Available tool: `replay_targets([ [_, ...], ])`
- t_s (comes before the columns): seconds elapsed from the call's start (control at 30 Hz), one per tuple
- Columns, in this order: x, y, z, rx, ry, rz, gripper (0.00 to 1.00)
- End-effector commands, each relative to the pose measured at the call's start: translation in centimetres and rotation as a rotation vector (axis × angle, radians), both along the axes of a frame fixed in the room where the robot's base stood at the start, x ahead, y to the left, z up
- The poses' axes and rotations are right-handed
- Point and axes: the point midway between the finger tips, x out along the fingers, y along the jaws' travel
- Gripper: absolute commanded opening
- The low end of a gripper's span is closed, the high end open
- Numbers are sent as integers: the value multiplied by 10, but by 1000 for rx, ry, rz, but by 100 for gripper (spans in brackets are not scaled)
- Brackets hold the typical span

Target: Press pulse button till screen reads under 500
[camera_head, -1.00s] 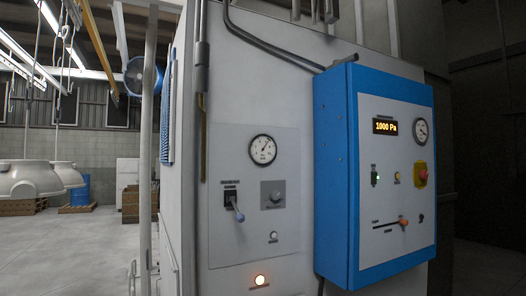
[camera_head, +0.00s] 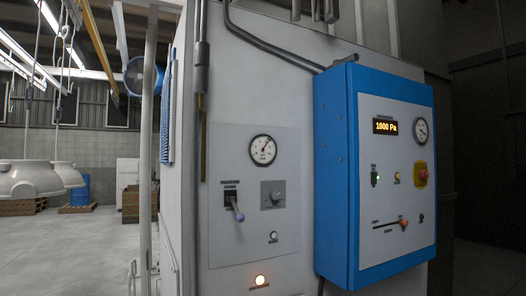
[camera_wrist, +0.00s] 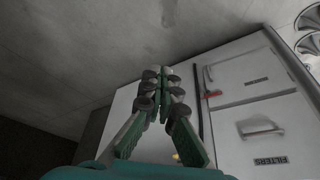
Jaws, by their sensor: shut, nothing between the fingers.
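Another small pale button (camera_head: 273,237) is on the grey panel (camera_head: 292,200) to the left. The labels are too small to read, so I cannot tell which one is the pulse button. My gripper (camera_wrist: 160,76) shows only in the wrist view, with its fingers shut together and empty. It touches neither button there, and a large pale cabinet (camera_wrist: 228,75) stands beyond it.
The box also has a green-lit switch (camera_head: 376,178), a red knob on yellow (camera_head: 421,174), an orange-handled slider (camera_head: 403,223) and a gauge (camera_head: 421,131). Open floor lies left.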

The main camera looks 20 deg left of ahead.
Motion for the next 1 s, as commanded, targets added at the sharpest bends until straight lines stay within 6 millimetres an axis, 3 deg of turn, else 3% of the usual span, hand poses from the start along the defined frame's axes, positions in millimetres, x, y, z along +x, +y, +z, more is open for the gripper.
replay_targets([
  [0.37,0,0,0,0,0,0,0],
  [0.53,16,2,10,18,-20,-11,0],
  [0.67,51,6,34,58,-64,-34,0],
  [1.0,170,14,129,209,-230,-134,0],
])
